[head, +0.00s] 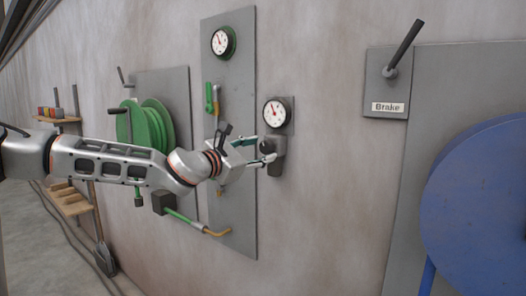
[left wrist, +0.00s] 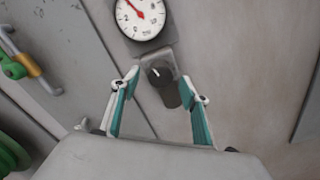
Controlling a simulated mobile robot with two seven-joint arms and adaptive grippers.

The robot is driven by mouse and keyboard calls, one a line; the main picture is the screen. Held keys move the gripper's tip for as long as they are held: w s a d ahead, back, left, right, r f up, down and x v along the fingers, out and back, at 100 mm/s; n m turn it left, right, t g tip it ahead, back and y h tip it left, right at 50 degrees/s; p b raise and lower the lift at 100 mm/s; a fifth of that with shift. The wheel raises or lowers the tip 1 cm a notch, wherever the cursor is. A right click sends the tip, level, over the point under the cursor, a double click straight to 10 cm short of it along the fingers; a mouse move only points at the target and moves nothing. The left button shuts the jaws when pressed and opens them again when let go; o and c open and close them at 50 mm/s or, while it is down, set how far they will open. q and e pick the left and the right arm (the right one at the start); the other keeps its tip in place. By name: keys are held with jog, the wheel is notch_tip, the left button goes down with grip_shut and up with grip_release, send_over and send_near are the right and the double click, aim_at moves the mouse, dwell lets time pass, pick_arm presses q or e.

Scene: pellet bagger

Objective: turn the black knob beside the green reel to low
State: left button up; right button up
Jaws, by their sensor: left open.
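The black knob (left wrist: 158,73) sits on a grey valve body under a white dial gauge (left wrist: 140,14), with a light pointer mark on its face. In the head view the gauge (head: 275,112) is right of the grey panel, and the knob is largely hidden by my gripper. My left gripper (head: 258,152) is open in front of the knob. In the left wrist view its two teal-lined fingers (left wrist: 160,108) stand on either side of and below the knob, apart from each other; contact cannot be told. The green reel (head: 155,128) is on the wall to the left, behind my arm. My right gripper is not in view.
A grey panel (head: 240,75) carries another gauge (head: 222,41) and a green-handled valve (head: 211,98). A Brake lever (head: 403,47) and a large blue reel (head: 480,190) are at right. Shelves and a shovel (head: 105,258) are at far left. Bare wall lies right of the knob.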

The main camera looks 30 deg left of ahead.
pick_arm(q)
jog(key=shift+w+d, duration=0.1)
jog(key=shift+w, duration=0.8)
jog(key=c, duration=1.1)
